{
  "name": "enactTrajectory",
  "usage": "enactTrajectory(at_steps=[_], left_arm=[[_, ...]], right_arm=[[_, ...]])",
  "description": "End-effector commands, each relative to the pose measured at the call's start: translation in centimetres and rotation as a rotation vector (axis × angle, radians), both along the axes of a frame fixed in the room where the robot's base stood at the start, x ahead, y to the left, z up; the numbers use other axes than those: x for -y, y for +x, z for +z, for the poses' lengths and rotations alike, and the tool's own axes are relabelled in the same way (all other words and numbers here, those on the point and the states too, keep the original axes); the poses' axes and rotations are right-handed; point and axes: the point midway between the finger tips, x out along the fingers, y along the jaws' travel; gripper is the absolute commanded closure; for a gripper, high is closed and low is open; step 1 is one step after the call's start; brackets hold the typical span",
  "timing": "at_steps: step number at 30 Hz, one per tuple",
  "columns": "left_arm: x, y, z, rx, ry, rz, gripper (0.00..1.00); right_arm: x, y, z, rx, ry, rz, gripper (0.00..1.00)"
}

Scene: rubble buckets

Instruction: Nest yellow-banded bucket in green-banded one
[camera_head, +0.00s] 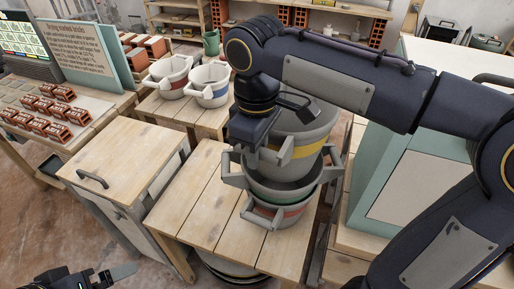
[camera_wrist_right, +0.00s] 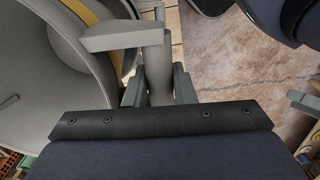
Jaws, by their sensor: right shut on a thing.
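The grey yellow-banded bucket (camera_head: 304,149) is above the green-banded bucket (camera_head: 262,187) on a wooden table. Its lower end overlaps the green-banded bucket's opening; how deep it sits is hidden. The green-banded bucket stands in a red-banded bucket (camera_head: 279,213). My right gripper (camera_head: 252,148) is at the yellow-banded bucket's left side, its fingertips hard to make out there. In the right wrist view its fingers are shut on a grey handle (camera_wrist_right: 157,72) of that bucket, whose yellow band (camera_wrist_right: 82,12) shows. My left gripper (camera_head: 108,277) is at the bottom left, cut off by the edge.
A red-banded bucket (camera_head: 168,76) and a blue-banded bucket (camera_head: 208,84) stand on the bench behind. A wooden-topped cabinet (camera_head: 122,155) is at left, with bricks (camera_head: 45,107) on a bench beyond. The table's left part is clear. A green-framed cabinet (camera_head: 410,180) stands close at right.

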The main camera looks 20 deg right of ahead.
Motion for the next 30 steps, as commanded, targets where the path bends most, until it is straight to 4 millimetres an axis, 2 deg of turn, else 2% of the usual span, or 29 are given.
enactTrajectory(at_steps=[6,24,30], left_arm=[[0.0,0.0,-0.1,0.000,0.000,0.000,0.00],[0.0,0.0,-2.0,0.000,0.000,0.000,0.00],[0.0,0.0,-2.1,0.000,0.000,0.000,0.00]], right_arm=[[0.0,0.0,-0.1,0.003,0.000,0.000,1.00],[0.0,0.1,-2.7,0.003,0.000,0.000,1.00],[0.0,0.1,-2.9,0.003,0.000,0.000,1.00]])
